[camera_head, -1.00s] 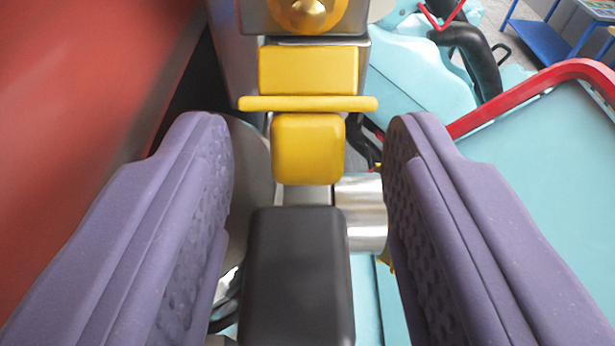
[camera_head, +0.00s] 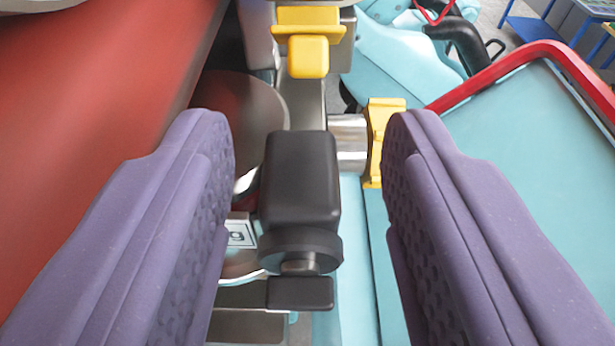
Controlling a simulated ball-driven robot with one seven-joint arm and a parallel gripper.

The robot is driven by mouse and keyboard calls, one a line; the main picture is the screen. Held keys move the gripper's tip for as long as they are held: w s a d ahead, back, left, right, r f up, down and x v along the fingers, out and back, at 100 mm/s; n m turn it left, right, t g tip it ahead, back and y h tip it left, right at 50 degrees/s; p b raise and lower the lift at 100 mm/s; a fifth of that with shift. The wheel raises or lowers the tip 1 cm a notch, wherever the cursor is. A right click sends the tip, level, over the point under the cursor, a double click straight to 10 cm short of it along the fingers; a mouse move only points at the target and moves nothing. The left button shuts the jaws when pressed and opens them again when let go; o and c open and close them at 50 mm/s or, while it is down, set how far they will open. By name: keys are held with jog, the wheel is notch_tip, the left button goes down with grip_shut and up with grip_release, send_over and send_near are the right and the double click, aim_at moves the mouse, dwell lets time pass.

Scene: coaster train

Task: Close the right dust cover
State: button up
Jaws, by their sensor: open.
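My gripper (camera_head: 308,125) is open, its two purple fingers spread wide on either side of a black block (camera_head: 300,178) with a round black knob (camera_head: 300,248) below it. I see no contact between the fingers and the block. A yellow flanged piece (camera_head: 383,140) sits at the end of a short silver cylinder (camera_head: 348,140), just left of the right fingertip and partly hidden by it. Another yellow piece (camera_head: 308,55) with a plate stands at the top middle. I cannot tell which part is the right dust cover, or whether it is open.
A large red surface (camera_head: 90,120) fills the left. A light-blue panel (camera_head: 545,150) with a red rim lies at the right. A grey round disc (camera_head: 240,115) and a small white label (camera_head: 240,235) show behind the left finger. A blue table stands far off at the top right.

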aim_at(309, 68)
jog(key=w+f+t+b, duration=0.1)
jog(key=w+f+t, duration=0.1)
jog(key=f, duration=0.1)
jog(key=shift+w+t, duration=0.3)
jog(key=shift+t, duration=0.1)
jog(key=w, duration=0.7)
jog(key=shift+w, duration=0.2)
